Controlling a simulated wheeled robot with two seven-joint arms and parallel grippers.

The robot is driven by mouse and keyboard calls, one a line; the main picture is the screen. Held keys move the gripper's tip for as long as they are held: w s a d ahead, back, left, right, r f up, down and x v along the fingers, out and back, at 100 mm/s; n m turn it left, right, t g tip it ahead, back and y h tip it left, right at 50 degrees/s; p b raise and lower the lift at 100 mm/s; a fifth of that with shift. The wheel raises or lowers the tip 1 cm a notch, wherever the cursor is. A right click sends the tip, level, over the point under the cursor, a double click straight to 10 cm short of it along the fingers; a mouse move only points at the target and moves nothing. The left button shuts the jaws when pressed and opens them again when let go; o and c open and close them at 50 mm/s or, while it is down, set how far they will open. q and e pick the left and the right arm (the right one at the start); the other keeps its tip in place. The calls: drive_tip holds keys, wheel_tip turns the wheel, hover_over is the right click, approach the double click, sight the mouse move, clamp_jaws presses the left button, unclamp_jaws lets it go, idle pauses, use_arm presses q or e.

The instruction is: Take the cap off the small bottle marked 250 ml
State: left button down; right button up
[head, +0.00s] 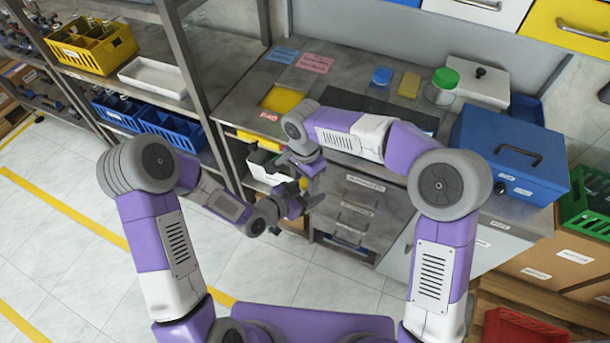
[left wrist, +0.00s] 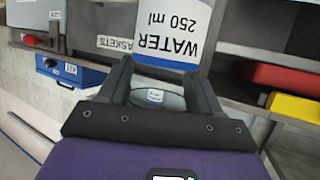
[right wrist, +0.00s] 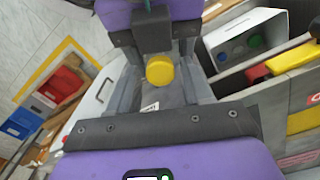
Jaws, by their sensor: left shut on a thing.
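The bottle (left wrist: 178,28) has a white label reading WATER 250 ml, upside down in the left wrist view. My left gripper (left wrist: 160,72) is shut on it; in the head view this gripper (head: 303,204) is low, in front of the bench. A round yellow cap (right wrist: 160,70) shows end-on in the right wrist view. My right gripper (right wrist: 163,75) is open, with its fingers on either side of the cap and gaps visible. In the head view the right gripper (head: 308,174) is just above the left one.
The bench holds a yellow mat (head: 283,100), a card reading BAD (head: 269,116), a green-lidded jar (head: 442,88) and a blue box (head: 510,155). A shelf with blue bins (head: 170,127) stands left. Drawers (head: 362,200) are behind the grippers. Floor at lower left is clear.

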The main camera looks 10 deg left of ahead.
clamp_jaws()
drive_tip(key=n, duration=0.3)
idle(0.3)
drive_tip(key=shift+o, duration=0.9)
unclamp_jaws()
drive_tip(key=shift+r, duration=0.15)
